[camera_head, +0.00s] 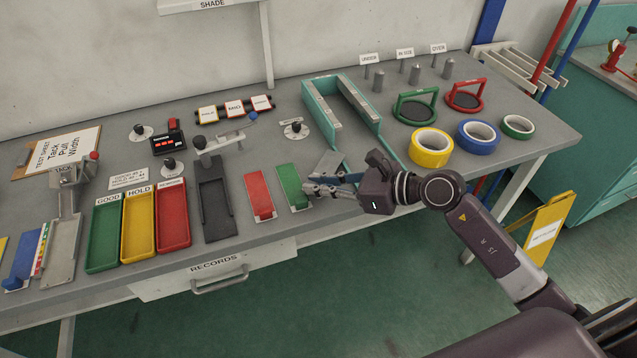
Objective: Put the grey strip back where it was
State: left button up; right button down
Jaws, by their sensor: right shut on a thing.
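The grey strip (328,162) shows at the front of the bench, just behind the fingers of my right gripper (325,187). It looks tilted, and its near end is hidden by the fingers. My right gripper is shut on it, low over the bench by the front edge; I cannot tell whether the strip touches the bench top. A green strip (290,182) lies just left of the fingers, and a red strip (257,190) lies left of that. My left gripper is not in view.
A teal open frame (374,122) stands right behind the gripper. Yellow (431,161), blue and green tape rolls stand to the right. A dark tray (214,205) and green, yellow and red bins (138,233) stand to the left. The bench's front edge is close.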

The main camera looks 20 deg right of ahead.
jog(key=shift+f, duration=0.3)
jog(key=c, duration=2)
grip_release()
jog(key=shift+o, duration=0.2)
jog(key=shift+r+p, duration=0.35)
jog(key=shift+r, duration=0.25)
jog(key=shift+s+d, duration=0.25)
jog(key=shift+d, duration=0.05)
jog(key=b+v, duration=0.3)
jog(key=v, duration=0.8)
jog(key=shift+r, duration=0.2)
jog(key=shift+s, duration=0.1)
